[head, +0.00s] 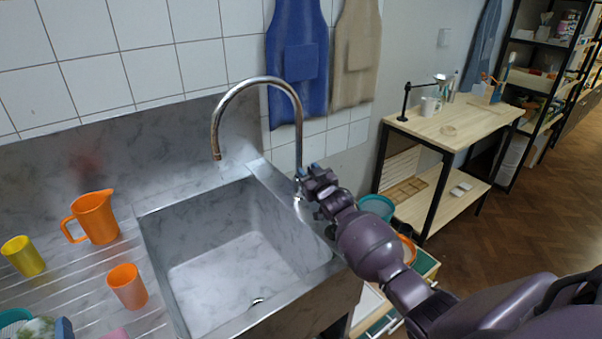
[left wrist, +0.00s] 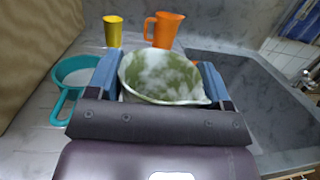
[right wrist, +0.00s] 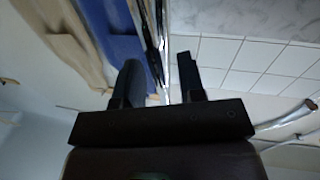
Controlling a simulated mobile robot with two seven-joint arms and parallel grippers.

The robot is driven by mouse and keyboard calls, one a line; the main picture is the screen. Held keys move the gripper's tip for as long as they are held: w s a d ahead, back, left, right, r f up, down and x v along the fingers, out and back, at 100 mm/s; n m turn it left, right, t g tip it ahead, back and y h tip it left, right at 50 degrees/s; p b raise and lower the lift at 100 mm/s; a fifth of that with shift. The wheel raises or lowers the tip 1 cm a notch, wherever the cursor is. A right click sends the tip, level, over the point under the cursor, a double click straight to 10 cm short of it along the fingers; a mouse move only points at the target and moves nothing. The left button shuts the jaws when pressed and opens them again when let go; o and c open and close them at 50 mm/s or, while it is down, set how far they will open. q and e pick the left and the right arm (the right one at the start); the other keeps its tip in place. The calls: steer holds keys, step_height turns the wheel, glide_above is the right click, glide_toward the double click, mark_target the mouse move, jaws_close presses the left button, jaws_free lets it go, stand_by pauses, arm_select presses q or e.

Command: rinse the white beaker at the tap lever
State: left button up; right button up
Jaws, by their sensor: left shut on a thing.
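The white beaker (left wrist: 160,78), with green patches and a small pouring lip, is held between the blue fingers of my left gripper (left wrist: 159,64). A bit of it shows at the bottom left of the head view (head: 38,327), over the ribbed drainboard, left of the sink. My right gripper (head: 308,175) is at the foot of the tall curved tap (head: 299,130). In the right wrist view its dark fingers (right wrist: 160,78) stand apart, with the metal pipe seen between them. The tap lever is not clear behind the fingers; I cannot tell whether they touch it. No water shows.
The grey sink (head: 215,255) lies empty below the spout. An orange jug (head: 95,217), yellow cup (head: 23,256) and orange cup (head: 127,286) stand on the drainboard. A wooden bench (head: 450,125) stands right.

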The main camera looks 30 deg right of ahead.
steer(key=shift+s, duration=0.1)
steer(key=s+a, duration=0.1)
steer(key=s, duration=1)
steer(key=shift+s+a+f, duration=0.15)
steer(key=shift+s+a, duration=0.05)
steer(key=shift+s, duration=0.2)
